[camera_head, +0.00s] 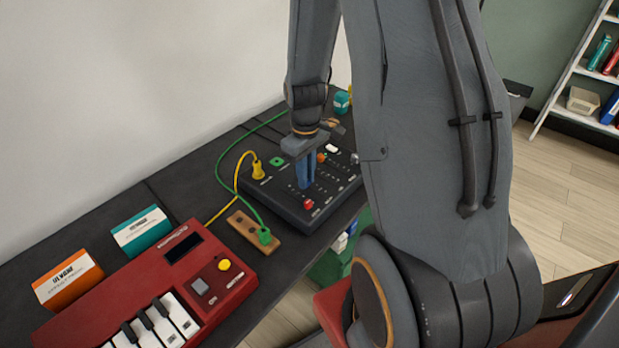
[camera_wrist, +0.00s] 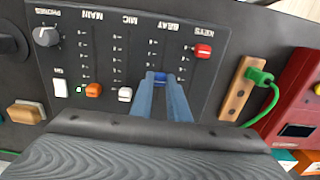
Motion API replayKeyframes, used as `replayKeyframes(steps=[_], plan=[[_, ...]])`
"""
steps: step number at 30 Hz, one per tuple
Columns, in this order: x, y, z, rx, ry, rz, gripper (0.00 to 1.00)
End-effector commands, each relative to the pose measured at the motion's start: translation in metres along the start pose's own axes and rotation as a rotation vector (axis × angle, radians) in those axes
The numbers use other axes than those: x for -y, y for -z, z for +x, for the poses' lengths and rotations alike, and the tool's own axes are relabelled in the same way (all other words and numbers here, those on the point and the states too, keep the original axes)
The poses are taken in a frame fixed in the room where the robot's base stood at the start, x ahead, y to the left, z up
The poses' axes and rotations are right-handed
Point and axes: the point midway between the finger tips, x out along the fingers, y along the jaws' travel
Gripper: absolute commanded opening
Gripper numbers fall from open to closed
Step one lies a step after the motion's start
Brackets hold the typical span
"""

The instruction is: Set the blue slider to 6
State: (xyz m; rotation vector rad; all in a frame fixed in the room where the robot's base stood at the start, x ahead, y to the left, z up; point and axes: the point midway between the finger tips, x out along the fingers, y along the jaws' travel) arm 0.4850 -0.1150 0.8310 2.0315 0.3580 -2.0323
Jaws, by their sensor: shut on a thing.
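The blue slider (camera_wrist: 159,77) is on the BEAT track of the dark mixer (camera_head: 282,207). In the wrist view the mixer's panel (camera_wrist: 110,20) appears upside down. My gripper (camera_wrist: 161,80) is shut on the blue slider's cap, with one finger on each side. In the head view my gripper (camera_head: 305,182) points down at the mixer, and its fingers hide the blue cap. The cap is about midway along the track. The scale numbers are too small to read, and the fingers cover part of the track.
A red slider (camera_wrist: 203,51) is beside the gripper on the KEYS track. White (camera_wrist: 125,94) and orange (camera_wrist: 93,90) sliders are on the other side. A green cable plug (camera_head: 265,236) sits in a wooden block (camera_head: 240,223). A red keyboard (camera_head: 140,284) stands nearby.

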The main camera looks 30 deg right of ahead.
Motion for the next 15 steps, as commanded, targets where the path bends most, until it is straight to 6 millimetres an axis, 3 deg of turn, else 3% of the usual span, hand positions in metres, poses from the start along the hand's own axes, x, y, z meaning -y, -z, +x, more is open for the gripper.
replayKeyframes(steps=[1,2,5,15], plan=[[-0.0001,0.0002,-0.0003,-0.001,0.000,0.000,0.00],[-0.0001,0.0002,-0.0003,-0.001,0.000,0.000,0.20],[-0.0001,0.0001,-0.0003,-0.001,0.000,0.000,0.34],[-0.0003,0.0003,-0.0029,-0.002,-0.001,0.000,0.34]])
